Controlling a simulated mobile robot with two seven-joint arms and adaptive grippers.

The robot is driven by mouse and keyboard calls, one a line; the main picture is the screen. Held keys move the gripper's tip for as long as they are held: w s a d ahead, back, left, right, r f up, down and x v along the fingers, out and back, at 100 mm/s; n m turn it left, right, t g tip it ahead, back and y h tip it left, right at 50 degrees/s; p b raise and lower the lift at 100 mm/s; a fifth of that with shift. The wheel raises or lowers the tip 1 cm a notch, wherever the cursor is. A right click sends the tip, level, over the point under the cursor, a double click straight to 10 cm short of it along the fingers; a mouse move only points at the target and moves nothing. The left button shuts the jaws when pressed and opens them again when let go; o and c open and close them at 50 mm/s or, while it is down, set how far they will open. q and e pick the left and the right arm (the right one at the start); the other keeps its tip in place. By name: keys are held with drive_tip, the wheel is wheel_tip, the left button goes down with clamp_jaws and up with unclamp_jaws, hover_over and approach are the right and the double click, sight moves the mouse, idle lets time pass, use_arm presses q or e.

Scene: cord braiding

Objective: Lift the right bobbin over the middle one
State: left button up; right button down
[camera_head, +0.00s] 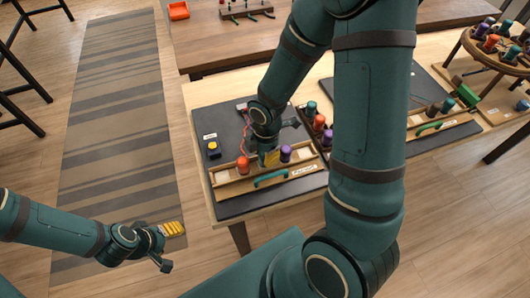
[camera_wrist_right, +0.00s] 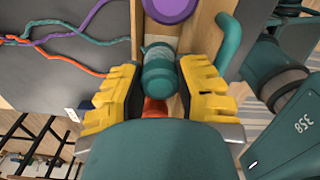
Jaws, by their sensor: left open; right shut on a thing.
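The wooden bobbin tray (camera_head: 238,190) lies on a dark mat at the near table edge. An orange bobbin (camera_head: 243,163) stands at its left and a purple bobbin (camera_head: 286,152) at its right. My right gripper (camera_head: 270,159) is down between them, its yellow fingers shut on a teal bobbin, which the head view hides. In the right wrist view the teal bobbin (camera_wrist_right: 159,70) sits between the fingers, with the purple bobbin (camera_wrist_right: 172,8) above it and the orange bobbin (camera_wrist_right: 155,107) partly hidden below. I cannot tell whether it is raised. My left gripper (camera_head: 172,229) is open and empty, off the table.
Purple, teal and orange cords (camera_wrist_right: 65,38) run over the mat. A blue box with a yellow button (camera_head: 212,147) stands left of the tray, and a teal handle (camera_head: 270,179) is on its front. More bobbins (camera_head: 319,123) stand close to the right, partly behind my right arm.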

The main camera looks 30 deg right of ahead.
drive_tip(key=shift+f, duration=0.4)
drive_tip(key=c, duration=0.7)
unclamp_jaws()
drive_tip(key=shift+r, duration=0.1)
